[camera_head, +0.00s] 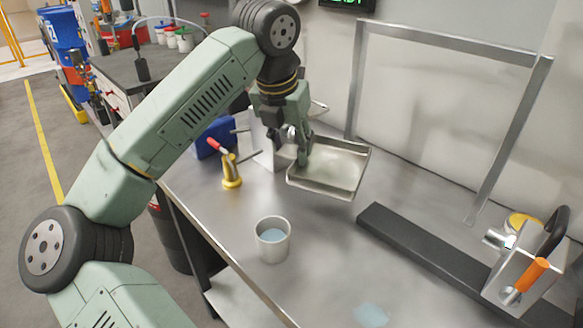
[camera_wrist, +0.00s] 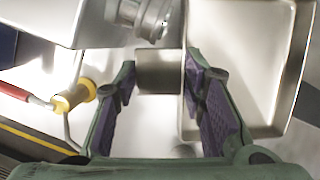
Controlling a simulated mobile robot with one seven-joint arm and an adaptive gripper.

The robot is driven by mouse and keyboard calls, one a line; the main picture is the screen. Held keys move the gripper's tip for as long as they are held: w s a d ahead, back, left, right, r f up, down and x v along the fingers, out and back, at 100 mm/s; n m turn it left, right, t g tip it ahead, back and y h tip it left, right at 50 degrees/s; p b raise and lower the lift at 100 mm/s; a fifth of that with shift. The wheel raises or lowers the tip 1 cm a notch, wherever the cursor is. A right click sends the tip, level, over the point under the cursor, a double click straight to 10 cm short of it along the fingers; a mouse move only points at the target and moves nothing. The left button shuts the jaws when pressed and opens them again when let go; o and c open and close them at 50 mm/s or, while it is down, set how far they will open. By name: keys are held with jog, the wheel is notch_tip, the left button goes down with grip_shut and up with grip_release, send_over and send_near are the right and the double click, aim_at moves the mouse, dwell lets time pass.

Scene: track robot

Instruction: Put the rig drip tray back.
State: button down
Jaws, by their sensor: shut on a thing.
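The drip tray (camera_head: 335,168) is a shallow, rectangular metal pan at the back middle of the steel bench. My gripper (camera_head: 298,152) is shut on the tray's left side. In the wrist view the tray (camera_wrist: 240,65) fills the right, and a grey tab (camera_wrist: 160,72) lies between my gripper's fingers (camera_wrist: 160,85). The tray looks empty. I cannot tell whether its underside touches the bench. The rig, a grey metal block (camera_head: 267,155), stands just left of the tray, partly hidden by my gripper. Its round metal fitting (camera_wrist: 150,15) shows at the top of the wrist view.
A metal cup (camera_head: 272,250) of bluish liquid stands in front. A yellow-based tool with a red tip (camera_head: 231,172) is left of the tray. A black bar (camera_head: 420,245) and a bracket with an orange handle (camera_head: 530,275) lie right. A blue puddle (camera_head: 370,315) is at the front.

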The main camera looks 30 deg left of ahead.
notch_tip(320, 180, down, 5)
jog(key=shift+f+p, duration=0.15)
jog(key=shift+p, duration=0.2)
jog(key=shift+w+d+f+p, duration=0.1)
jog(key=shift+w+f+p, duration=0.05)
jog(key=shift+f+p, duration=0.3)
jog(key=shift+f, duration=0.1)
jog(key=shift+f+b, duration=0.2)
jog(key=shift+b, duration=0.15)
jog(key=c, duration=1)
grip_release()
jog(key=shift+c, duration=0.2)
jog(key=shift+r, duration=0.15)
jog(key=shift+r, duration=0.2)
jog(key=b+v, duration=0.1)
jog(key=v, duration=1)
jog(key=shift+r, duration=0.35)
